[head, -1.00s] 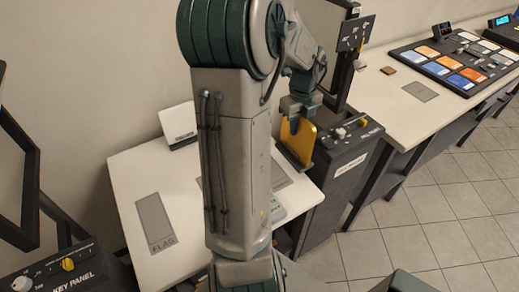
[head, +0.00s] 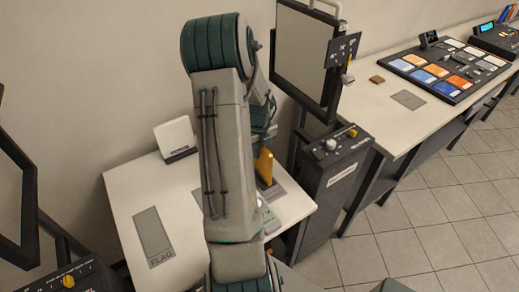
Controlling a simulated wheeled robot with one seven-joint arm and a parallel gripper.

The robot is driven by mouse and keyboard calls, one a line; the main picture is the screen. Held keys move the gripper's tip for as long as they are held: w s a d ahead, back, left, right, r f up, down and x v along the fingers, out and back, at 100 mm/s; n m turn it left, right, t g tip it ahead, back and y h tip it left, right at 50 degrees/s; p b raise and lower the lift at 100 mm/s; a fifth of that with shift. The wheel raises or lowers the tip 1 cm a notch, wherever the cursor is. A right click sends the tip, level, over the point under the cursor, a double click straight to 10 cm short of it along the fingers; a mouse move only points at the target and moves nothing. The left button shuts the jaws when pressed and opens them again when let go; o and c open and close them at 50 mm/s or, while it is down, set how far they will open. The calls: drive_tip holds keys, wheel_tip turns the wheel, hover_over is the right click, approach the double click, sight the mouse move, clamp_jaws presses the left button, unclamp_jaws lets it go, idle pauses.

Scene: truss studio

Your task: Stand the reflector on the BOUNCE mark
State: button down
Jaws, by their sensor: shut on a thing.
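The reflector is a yellow-orange panel (head: 265,166), upright at the right side of my arm. My gripper (head: 264,148) is shut on its upper part; the fingers are mostly hidden by the arm. The panel's lower edge is at or just above a grey mark (head: 275,191) on the white table (head: 190,228). I cannot tell whether it touches. The mark is partly hidden by my arm and the panel, and no BOUNCE lettering is readable. Another grey mark, labelled FLAG (head: 151,232), lies bare at the table's left.
A small device (head: 268,218) sits by my arm at the front. A dark control pedestal (head: 335,165) with a framed panel (head: 302,50) stands close right.

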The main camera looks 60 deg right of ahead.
drive_tip(key=shift+f, duration=0.3)
drive_tip(key=c, duration=1.4)
unclamp_jaws()
drive_tip(key=shift+r, duration=0.1)
drive_tip(key=shift+r, duration=0.15)
